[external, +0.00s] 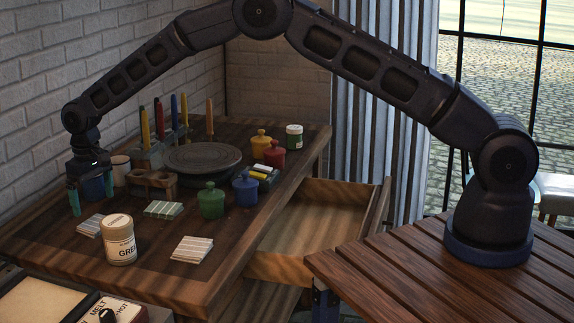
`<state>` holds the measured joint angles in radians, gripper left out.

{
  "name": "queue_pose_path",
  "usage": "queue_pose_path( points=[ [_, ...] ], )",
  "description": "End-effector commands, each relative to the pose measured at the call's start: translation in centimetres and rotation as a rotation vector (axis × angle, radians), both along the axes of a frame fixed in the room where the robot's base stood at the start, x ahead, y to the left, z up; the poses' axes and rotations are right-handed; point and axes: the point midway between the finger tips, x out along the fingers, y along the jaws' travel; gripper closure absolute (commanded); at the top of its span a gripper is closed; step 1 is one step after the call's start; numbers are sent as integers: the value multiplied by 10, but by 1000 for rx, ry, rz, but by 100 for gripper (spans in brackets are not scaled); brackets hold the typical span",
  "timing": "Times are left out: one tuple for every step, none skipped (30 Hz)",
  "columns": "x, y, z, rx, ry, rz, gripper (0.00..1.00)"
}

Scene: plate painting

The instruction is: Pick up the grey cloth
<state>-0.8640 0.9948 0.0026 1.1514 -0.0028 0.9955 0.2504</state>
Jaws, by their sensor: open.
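A grey-looking striped folded cloth (90,226) lies on the wooden workbench at the left, partly behind the jar marked GREY. A pale beige-white striped cloth (192,250) lies near the bench's front edge, and a green striped cloth (164,210) lies between them, farther back. My gripper (91,198) points down at the bench's left side, open, with its teal fingers apart. It is above and just behind the grey-looking cloth in the picture; its exact height is hard to judge.
The labelled jar (120,241) stands close right of the grey-looking cloth. A wooden holder (154,184), a round turntable (202,158) and green (211,201) and blue (245,190) lidded pots stand farther right. A drawer (318,222) is open at the bench's right.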

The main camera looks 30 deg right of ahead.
Motion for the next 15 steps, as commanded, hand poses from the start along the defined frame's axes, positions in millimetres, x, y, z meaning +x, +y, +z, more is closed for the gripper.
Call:
queue_pose_path(
  points=[
    [0, 0, -3, -1, 1, 0, 0],
    [0, 0, -5, -1, 1, 0, 0],
    [-1, 0, -6, -1, 1, 0, 0],
    [-1, 0, -8, -1, 1, 0, 0],
    [-1, 1, -10, -1, 1, 0, 0],
    [-2, 1, -14, -1, 2, 0, 0],
    [-3, 2, -17, -1, 2, 0, 0],
    [-3, 2, -20, -1, 2, 0, 0],
    [-4, 3, -25, -1, 1, 0, 0],
    [-5, 4, -30, -1, 1, 0, 0],
    [-6, 5, -34, -1, 2, 0, 0],
    [-6, 4, -40, -1, 2, -1, 0],
    [-6, 4, -44, -1, 2, -1, 0],
    [-5, 4, -47, -1, 2, -1, 0],
    [-5, 5, -51, -1, 1, -1, 0]
  ],
)
